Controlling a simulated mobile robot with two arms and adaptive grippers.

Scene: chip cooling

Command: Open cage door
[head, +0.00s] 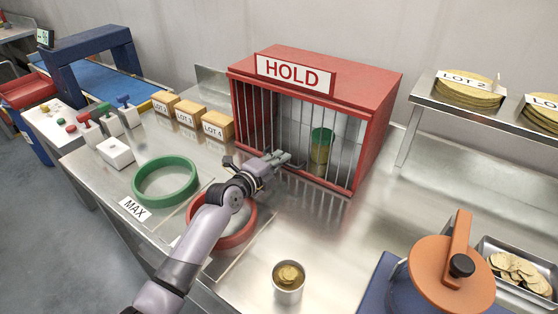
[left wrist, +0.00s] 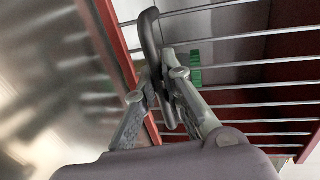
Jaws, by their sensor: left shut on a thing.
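The red cage (head: 375,90) with the HOLD sign (head: 295,74) stands against the back of the steel counter. Its barred door (head: 256,115) faces me; I cannot tell if it is slightly ajar. My left gripper (head: 280,160) is at the lower part of the barred front, shut on the door handle. In the left wrist view the fingers (left wrist: 165,88) close around the dark curved handle (left wrist: 150,30), beside the door bars (left wrist: 250,62) and red frame. A green-banded container (head: 321,146) stands inside the cage behind the bars. My right gripper is out of view.
A green ring (head: 165,163) and a red ring (head: 249,229) lie on the counter left of and under my arm. Lot boxes (head: 217,126) stand left of the cage. A can with chips (head: 288,284) and an orange-lidded pot (head: 435,270) stand at the front.

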